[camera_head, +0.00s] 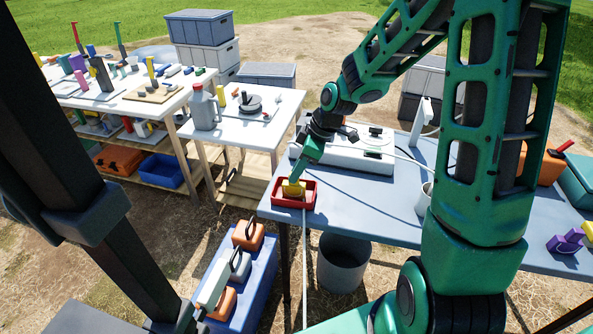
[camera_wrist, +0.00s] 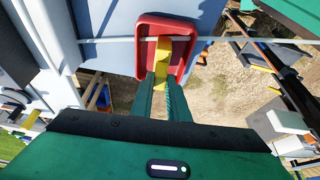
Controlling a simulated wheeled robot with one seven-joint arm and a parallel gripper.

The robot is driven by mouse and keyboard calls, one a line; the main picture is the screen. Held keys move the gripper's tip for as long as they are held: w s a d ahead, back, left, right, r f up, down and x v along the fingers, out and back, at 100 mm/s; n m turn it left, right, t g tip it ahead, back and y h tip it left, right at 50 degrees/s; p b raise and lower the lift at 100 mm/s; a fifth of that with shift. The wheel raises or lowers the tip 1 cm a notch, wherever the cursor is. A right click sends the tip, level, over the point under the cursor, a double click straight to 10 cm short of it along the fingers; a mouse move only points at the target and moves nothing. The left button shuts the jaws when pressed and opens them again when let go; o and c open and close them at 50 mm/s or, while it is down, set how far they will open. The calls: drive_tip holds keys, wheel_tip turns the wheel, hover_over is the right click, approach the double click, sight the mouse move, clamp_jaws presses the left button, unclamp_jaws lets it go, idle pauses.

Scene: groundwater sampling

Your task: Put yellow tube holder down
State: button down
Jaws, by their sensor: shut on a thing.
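The yellow tube holder (camera_head: 293,188) is at a red tray (camera_head: 308,202) on the near left corner of the blue-grey table. In the wrist view the yellow holder (camera_wrist: 163,54) shows between my fingertips, over the red tray (camera_wrist: 150,25). My gripper (camera_head: 300,179) reaches down to the tray and is shut on the holder. In the wrist view my gripper (camera_wrist: 166,76) hides part of the holder. I cannot tell whether the holder touches the tray floor.
The blue-grey table (camera_head: 372,205) carries a white device (camera_head: 345,155) behind my gripper. A pale hose or cord (camera_head: 304,255) passes by the tray and hangs over the front edge. A grey bucket (camera_head: 343,262) stands below. A purple block (camera_head: 566,240) lies at the right.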

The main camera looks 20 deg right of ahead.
drive_tip(key=c, duration=1.7)
unclamp_jaws()
drive_tip(key=shift+r, duration=0.1)
drive_tip(key=v, duration=1.2)
drive_tip(key=s+d+m+g+h, duration=0.1)
drive_tip(key=s+d+m, duration=0.3)
drive_tip(key=s, duration=0.5)
drive_tip(key=s+d+r+m+h, duration=0.1)
drive_tip(key=s+d+m, duration=0.3)
drive_tip(key=s+m, duration=0.4)
drive_tip(key=s+d+m+g+h, duration=0.1)
drive_tip(key=s+d+m, duration=0.4)
drive_tip(key=s, duration=0.6)
drive_tip(key=shift+s+r+m+g+h, duration=0.15)
drive_tip(key=shift+s+m+g+h, duration=0.15)
drive_tip(key=shift+m, duration=0.2)
